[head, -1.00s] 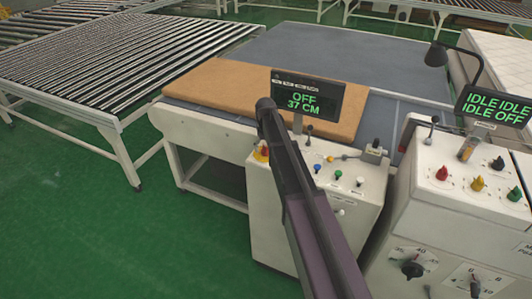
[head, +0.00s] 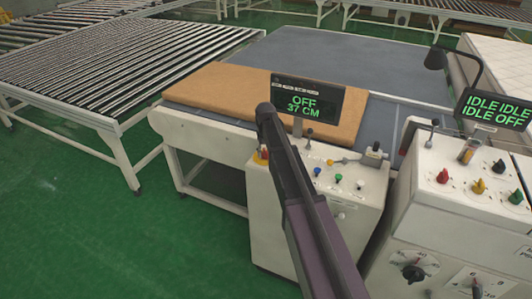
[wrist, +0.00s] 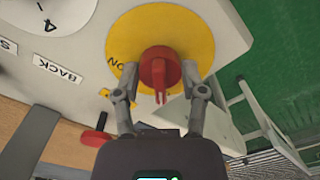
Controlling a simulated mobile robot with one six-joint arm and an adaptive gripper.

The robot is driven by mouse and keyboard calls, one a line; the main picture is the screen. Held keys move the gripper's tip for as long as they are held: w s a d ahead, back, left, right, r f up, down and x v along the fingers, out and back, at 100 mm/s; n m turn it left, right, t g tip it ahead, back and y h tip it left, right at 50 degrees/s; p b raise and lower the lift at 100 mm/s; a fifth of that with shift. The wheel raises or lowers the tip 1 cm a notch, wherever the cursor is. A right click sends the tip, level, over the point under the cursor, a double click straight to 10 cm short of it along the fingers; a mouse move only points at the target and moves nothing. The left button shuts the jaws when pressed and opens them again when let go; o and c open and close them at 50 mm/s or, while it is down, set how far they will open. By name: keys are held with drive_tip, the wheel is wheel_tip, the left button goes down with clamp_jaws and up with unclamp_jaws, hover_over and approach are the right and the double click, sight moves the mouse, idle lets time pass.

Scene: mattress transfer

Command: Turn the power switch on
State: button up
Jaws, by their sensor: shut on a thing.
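The power switch is a red rotary knob (wrist: 158,70) on a round yellow plate (wrist: 200,30), with "ON" lettering partly visible at the plate's left. In the wrist view my gripper (wrist: 160,78) has one finger on each side of the red knob, shut on it. In the head view the red and yellow of the switch (head: 262,156) show at the left corner of the white control cabinet (head: 270,215). My arm hides most of that spot and the fingers there. The display (head: 307,98) above the cabinet reads "OFF 37 CM".
Small levers and coloured buttons (head: 338,177) sit on the cabinet top right of my arm. A second console (head: 440,215) with knobs and an "IDLE" display (head: 496,107) stands at right. Green floor is clear at left.

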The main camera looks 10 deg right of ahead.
drive_tip(key=shift+m, duration=0.5)
drive_tip(key=m, duration=1.2)
drive_tip(key=shift+m, duration=0.3)
drive_tip(key=m, duration=0.4)
drive_tip(key=shift+m, duration=0.3)
drive_tip(key=o, duration=1.2)
drive_tip(key=shift+c, duration=0.2)
drive_tip(key=shift+n, duration=0.5)
